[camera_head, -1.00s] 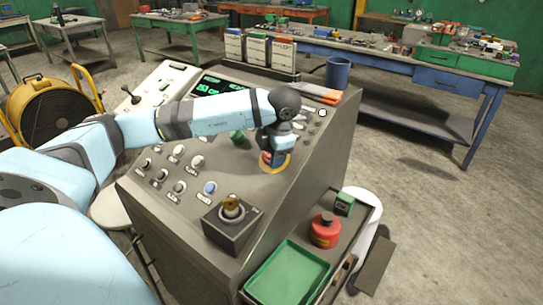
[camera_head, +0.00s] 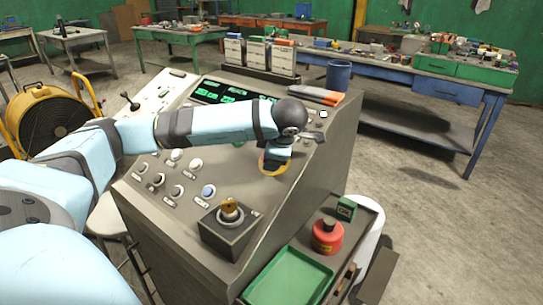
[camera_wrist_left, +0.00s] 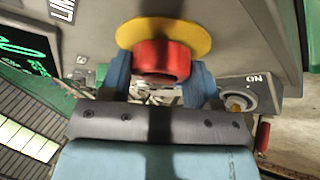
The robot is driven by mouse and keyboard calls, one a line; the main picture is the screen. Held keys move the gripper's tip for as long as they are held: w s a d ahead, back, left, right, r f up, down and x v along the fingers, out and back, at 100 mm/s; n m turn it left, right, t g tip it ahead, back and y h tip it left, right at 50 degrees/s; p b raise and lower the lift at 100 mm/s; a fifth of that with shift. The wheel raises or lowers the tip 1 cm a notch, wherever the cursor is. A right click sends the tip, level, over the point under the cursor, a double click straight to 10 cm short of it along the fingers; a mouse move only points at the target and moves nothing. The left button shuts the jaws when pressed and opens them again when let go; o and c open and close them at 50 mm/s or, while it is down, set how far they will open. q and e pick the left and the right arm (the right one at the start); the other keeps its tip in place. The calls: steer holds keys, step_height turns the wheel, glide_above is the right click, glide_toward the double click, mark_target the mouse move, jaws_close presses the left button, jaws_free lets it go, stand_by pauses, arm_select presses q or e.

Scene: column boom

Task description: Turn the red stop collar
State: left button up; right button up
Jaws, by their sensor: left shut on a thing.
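The red stop collar (camera_wrist_left: 162,61) shows in the left wrist view, in front of a round yellow plate (camera_wrist_left: 190,32). My left gripper (camera_wrist_left: 161,76) has its blue fingers on both sides of the collar and is shut on it. In the head view the left gripper (camera_head: 276,156) reaches down to the yellow plate (camera_head: 272,168) on the sloped console panel (camera_head: 232,168). There the wrist and fingers hide the red collar. My right gripper is in neither view.
A black box with a yellow-topped switch (camera_head: 229,213) stands at the panel's lower edge. A green tray (camera_head: 290,277), a red canister (camera_head: 327,235) and a small green box (camera_head: 346,208) are at the right. Knobs and a blue button (camera_head: 208,191) lie left of the gripper.

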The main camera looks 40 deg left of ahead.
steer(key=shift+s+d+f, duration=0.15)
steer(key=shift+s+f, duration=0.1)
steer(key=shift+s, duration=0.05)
arm_select(q)
steer(key=o, duration=0.9)
steer(key=shift+f, duration=0.1)
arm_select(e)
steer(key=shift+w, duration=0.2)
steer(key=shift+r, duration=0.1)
arm_select(q)
steer(key=shift+d+r, duration=0.15)
steer(key=shift+r, duration=0.15)
steer(key=p+v, duration=0.4)
steer(key=v, duration=0.9)
steer(key=shift+r+p, duration=0.1)
steer(key=shift+p, duration=0.25)
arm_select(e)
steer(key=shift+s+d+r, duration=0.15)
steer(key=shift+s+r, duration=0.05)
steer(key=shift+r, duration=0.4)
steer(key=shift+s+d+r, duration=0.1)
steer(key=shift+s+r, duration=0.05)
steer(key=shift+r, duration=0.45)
